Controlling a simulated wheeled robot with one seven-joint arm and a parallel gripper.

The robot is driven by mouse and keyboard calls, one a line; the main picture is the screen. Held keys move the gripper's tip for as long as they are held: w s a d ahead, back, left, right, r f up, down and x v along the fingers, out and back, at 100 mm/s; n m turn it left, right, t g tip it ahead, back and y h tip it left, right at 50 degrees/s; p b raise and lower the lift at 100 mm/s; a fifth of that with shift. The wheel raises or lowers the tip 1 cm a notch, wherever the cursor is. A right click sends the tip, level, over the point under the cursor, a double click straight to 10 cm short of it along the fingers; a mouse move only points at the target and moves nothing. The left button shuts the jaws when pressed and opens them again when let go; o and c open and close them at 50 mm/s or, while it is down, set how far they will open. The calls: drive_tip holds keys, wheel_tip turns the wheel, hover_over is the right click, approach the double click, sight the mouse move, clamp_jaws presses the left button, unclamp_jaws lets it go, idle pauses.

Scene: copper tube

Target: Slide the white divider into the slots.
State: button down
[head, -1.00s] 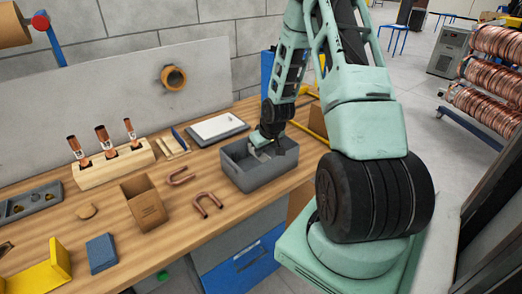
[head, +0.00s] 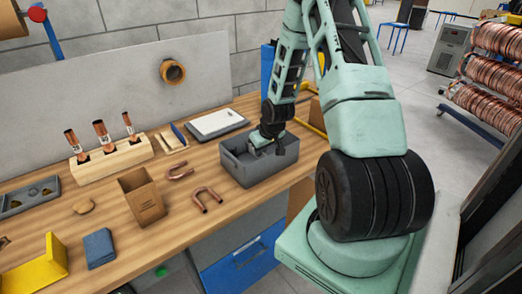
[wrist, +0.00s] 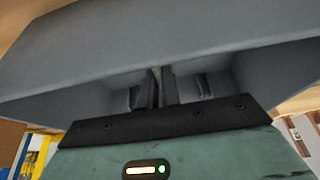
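The grey bin (head: 262,174) stands near the right end of the wooden bench. My gripper (head: 266,148) reaches down into it from above. In the wrist view, the fingers of my gripper (wrist: 158,88) are close together inside the bin (wrist: 170,45). I cannot tell whether something thin is between them. Dark upright ribs show on the inner wall on either side of the fingers. I cannot make out the white divider for certain; the gripper and bin walls hide much of the inside. A flat white sheet or plate (head: 215,122) lies on a dark board behind the bin.
Two copper U-bends (head: 207,197) and a cardboard box (head: 143,197) stand left of the bin. A wooden block (head: 110,162) holds upright copper pieces. A blue block (head: 99,247) and yellow bracket (head: 42,262) are at front left. Bare bench lies between them.

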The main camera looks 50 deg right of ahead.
drive_tip(key=shift+f, duration=0.4)
drive_tip(key=c, duration=1.5)
unclamp_jaws()
drive_tip(key=shift+r, duration=0.1)
drive_tip(key=shift+c, duration=0.2)
drive_tip(key=v, duration=1.7)
drive_tip(key=shift+s+p, duration=0.2)
drive_tip(key=shift+p, duration=0.25)
drive_tip(key=shift+r, duration=0.1)
